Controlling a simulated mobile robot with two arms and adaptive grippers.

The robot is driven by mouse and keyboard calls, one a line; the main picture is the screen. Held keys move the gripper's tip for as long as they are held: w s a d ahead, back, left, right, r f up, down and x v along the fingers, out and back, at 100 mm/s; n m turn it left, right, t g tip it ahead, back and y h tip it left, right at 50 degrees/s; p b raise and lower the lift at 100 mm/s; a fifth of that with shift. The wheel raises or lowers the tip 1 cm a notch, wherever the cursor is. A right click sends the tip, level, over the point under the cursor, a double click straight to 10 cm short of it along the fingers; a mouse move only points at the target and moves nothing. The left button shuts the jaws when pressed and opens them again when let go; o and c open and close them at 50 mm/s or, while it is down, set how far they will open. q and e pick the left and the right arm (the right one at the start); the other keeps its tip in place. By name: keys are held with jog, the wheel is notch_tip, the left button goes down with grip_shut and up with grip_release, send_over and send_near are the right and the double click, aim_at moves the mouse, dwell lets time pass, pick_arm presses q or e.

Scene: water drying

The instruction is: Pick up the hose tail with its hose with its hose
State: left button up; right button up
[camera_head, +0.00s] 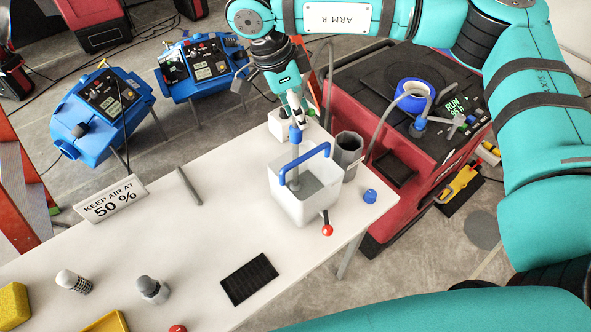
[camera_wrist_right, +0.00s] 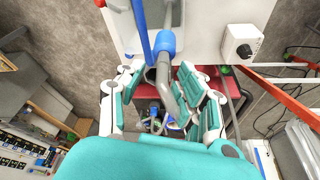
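A grey hose tail with a blue collar (camera_head: 295,134) stands upright in the white tank with a blue handle (camera_head: 283,203). In the right wrist view, the blue collar (camera_wrist_right: 164,42) and the grey bent hose part (camera_wrist_right: 164,74) show between my gripper's fingers. My right gripper (camera_head: 296,112) points down just above the blue collar, over the tank's far side. Its fingers (camera_wrist_right: 158,82) are spread, with a gap around the grey part; I cannot tell whether either touches it. The hose's full run is partly hidden. My left gripper is out of view.
A dark grey cup (camera_head: 348,150) stands right of the tank, near a blue cap (camera_head: 370,196). The red machine (camera_head: 420,185) carries a blue ring (camera_head: 413,92) and grey hose. A black mat (camera_head: 249,278) lies in front. The table's middle left is mostly clear.

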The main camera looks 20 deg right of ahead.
aim_at(298, 126)
jog(key=shift+x, duration=0.95)
jog(key=shift+s+a+f+p, duration=0.1)
jog(key=shift+f+p, duration=0.3)
jog(key=shift+p, duration=0.2)
notch_tip(298, 126, down, 4)
jog(key=shift+r+p, duration=0.15)
jog(key=shift+p, duration=0.7)
jog(key=shift+d+f, duration=0.25)
jog(key=shift+f, duration=0.1)
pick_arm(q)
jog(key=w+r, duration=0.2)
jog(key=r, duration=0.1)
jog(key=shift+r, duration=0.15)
pick_arm(e)
jog(key=shift+c, duration=0.2)
grip_shut()
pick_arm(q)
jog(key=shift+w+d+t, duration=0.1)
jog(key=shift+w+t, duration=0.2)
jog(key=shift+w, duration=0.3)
